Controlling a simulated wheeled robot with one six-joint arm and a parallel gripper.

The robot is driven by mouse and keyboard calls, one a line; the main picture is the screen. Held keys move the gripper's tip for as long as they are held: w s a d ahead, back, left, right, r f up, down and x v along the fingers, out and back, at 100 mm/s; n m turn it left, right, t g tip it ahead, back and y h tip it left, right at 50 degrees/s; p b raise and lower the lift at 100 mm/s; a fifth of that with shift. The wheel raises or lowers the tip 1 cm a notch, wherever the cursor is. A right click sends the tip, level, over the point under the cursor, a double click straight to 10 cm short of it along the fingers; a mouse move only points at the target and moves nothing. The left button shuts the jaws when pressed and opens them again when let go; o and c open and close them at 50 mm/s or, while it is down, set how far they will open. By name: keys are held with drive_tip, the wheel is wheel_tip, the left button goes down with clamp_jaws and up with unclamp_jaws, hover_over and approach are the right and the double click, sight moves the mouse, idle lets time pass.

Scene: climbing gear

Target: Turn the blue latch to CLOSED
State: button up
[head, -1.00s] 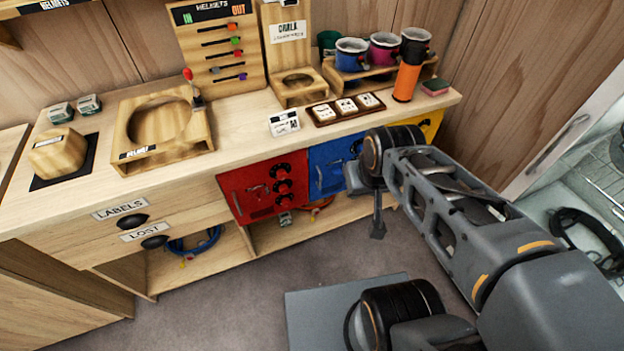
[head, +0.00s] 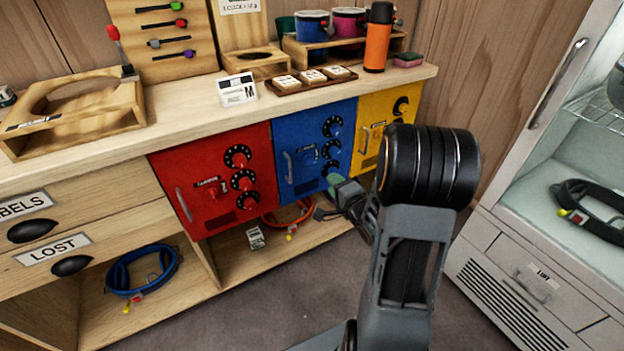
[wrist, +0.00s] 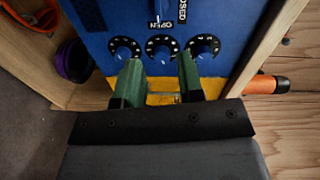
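The blue cabinet door (head: 291,190) carries a blue latch (head: 309,155) near its middle, left of a column of blue dials (head: 333,127). In the wrist view the blue door (wrist: 115,20) shows OPEN and CLOSED labels. The latch (wrist: 158,7) is partly visible at the top edge, apparently near OPEN, and is cut off by the frame. My gripper (wrist: 159,75) has two green fingers, apart with nothing between them, just below the row of dials (wrist: 162,47). In the head view my gripper (head: 338,184) is at the lower right of the blue door, below and right of the latch.
A red door (head: 220,205) is left and a yellow door (head: 372,115) right, partly behind my arm. The open shelf below holds an orange strap (head: 288,218) and a blue harness (head: 140,270). A glass-fronted cabinet (head: 500,205) stands at right.

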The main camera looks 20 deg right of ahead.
sight(312, 163)
drive_tip(key=w+a+f+b, duration=0.1)
drive_tip(key=w+b, duration=0.2)
drive_tip(key=w, duration=1)
drive_tip(key=shift+a+f+m+t+y+b, duration=0.2)
drive_tip(key=shift+a+m+t+y+b, duration=0.1)
drive_tip(key=shift+m+y, duration=0.1)
drive_tip(key=shift+w, duration=0.1)
drive_tip(key=shift+d, duration=0.1)
drive_tip(key=shift+c, duration=0.4)
clamp_jaws()
